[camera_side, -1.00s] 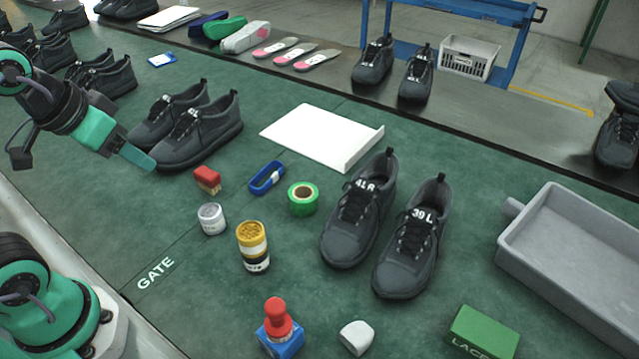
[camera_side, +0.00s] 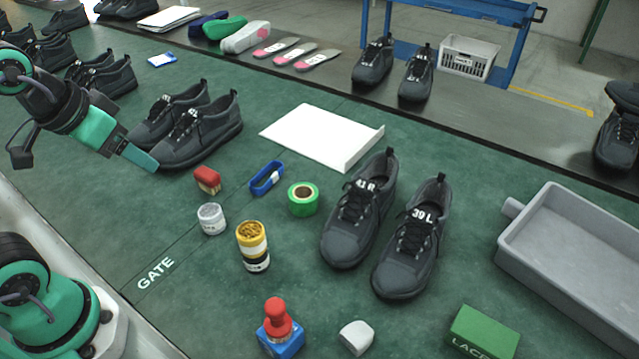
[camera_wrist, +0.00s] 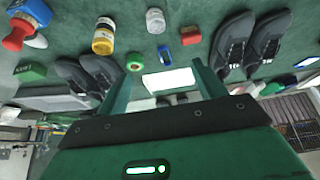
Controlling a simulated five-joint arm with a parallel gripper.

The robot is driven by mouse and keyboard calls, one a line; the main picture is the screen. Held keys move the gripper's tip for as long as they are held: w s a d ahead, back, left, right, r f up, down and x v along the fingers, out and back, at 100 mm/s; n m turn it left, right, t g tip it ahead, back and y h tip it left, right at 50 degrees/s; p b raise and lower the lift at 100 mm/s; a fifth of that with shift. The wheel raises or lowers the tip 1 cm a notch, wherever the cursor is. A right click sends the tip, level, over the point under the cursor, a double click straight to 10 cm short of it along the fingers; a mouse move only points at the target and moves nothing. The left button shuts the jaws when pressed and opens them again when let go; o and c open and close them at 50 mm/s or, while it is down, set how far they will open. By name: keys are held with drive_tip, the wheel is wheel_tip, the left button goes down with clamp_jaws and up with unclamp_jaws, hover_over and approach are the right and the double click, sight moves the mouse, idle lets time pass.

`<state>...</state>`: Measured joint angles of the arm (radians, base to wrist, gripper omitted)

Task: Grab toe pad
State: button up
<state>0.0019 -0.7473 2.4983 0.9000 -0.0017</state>
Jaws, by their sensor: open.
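The toe pad seems to be the small pale, rounded block (camera_side: 356,337) lying on the green mat near the front edge of the side view. It sits between the red-knobbed stamp and the green lace box. My gripper (camera_side: 146,161) is at the upper left of the side view, above the mat beside a pair of dark shoes (camera_side: 195,137), far from the pad. In the wrist view my gripper (camera_wrist: 161,74) has its fingers spread, with nothing between them.
A stamp (camera_side: 280,330), lace box (camera_side: 483,333), yellow-topped jar (camera_side: 253,246), white jar (camera_side: 212,219), red block (camera_side: 207,181), blue band (camera_side: 267,178), green tape (camera_side: 303,200) and labelled shoes (camera_side: 405,250) stand on the mat. A grey tray (camera_side: 507,238) is at right. The front-left mat is clear.

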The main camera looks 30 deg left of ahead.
drive_tip(key=w+d+g+h, duration=0.1)
drive_tip(key=w+d+g, duration=0.1)
drive_tip(key=w+d, duration=0.5)
drive_tip(key=m+g+y, duration=0.1)
drive_tip(key=m+g, duration=0.2)
drive_tip(key=g, duration=0.1)
hover_over(354, 336)
drive_tip(key=f, duration=1.6)
drive_tip(key=shift+w+a+f, duration=0.15)
drive_tip(key=shift+a+f, duration=0.1)
drive_tip(key=shift+a, duration=0.05)
drive_tip(key=shift+d+f, duration=0.15)
drive_tip(key=shift+d, duration=0.05)
drive_tip(key=shift+d+f, duration=0.1)
drive_tip(key=shift+f, duration=3.8)
drive_tip(key=c, duration=1.1)
